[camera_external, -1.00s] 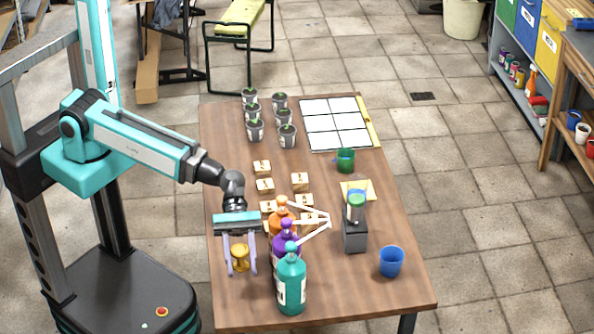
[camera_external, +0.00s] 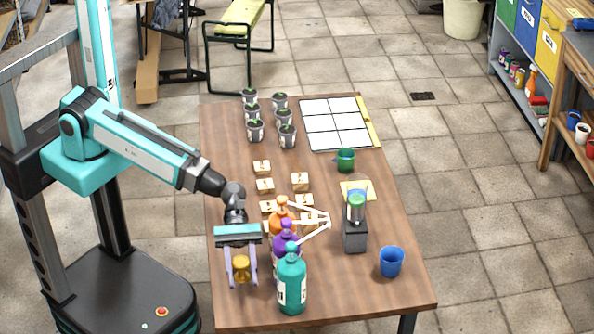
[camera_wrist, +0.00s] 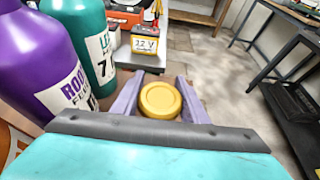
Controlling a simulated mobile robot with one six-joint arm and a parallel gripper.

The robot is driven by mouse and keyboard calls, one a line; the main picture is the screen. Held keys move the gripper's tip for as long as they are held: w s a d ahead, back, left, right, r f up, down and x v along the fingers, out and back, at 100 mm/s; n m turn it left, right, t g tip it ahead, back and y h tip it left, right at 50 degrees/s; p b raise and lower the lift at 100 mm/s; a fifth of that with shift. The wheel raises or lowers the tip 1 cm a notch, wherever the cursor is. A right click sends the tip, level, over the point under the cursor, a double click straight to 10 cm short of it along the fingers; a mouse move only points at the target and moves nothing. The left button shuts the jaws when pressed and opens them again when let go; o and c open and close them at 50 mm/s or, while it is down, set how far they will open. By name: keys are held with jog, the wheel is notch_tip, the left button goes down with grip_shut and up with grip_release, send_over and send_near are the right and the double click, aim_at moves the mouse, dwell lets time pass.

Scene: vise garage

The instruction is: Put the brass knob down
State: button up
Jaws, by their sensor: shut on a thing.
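The brass knob (camera_external: 241,269) is between the two pale purple fingers of my gripper (camera_external: 243,279), which is shut on it. They are at the near left part of the wooden table (camera_external: 375,290), left of the bottles. I cannot tell whether the knob touches the tabletop. In the wrist view the knob (camera_wrist: 160,100) shows its round, gold-coloured top between the fingers.
A teal bottle (camera_external: 291,285), a purple bottle (camera_external: 284,240) and an orange bottle (camera_external: 281,222) stand close to the right of my gripper. Small labelled wooden blocks (camera_external: 265,186) lie farther back. A blue cup (camera_external: 391,262) stands at the right.

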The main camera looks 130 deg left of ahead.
aim_at(242, 275)
jog(key=shift+f+p, duration=0.3)
jog(key=shift+f, duration=1.45)
jog(key=shift+f, duration=0.15)
jog(key=o, duration=1.2)
jog(key=v, duration=0.4)
jog(key=p+v, duration=0.1)
jog(key=v, duration=0.1)
jog(key=shift+s+a+r, duration=0.1)
jog(key=shift+s+r, duration=0.1)
jog(key=shift+r, duration=0.2)
jog(key=p+v, duration=0.3)
jog(key=p, duration=0.2)
jog(key=shift+s+a+r, duration=0.15)
jog(key=shift+s+a, duration=0.05)
jog(key=shift+a, duration=0.1)
jog(key=shift+p+v, duration=0.8)
jog(key=shift+p, duration=0.2)
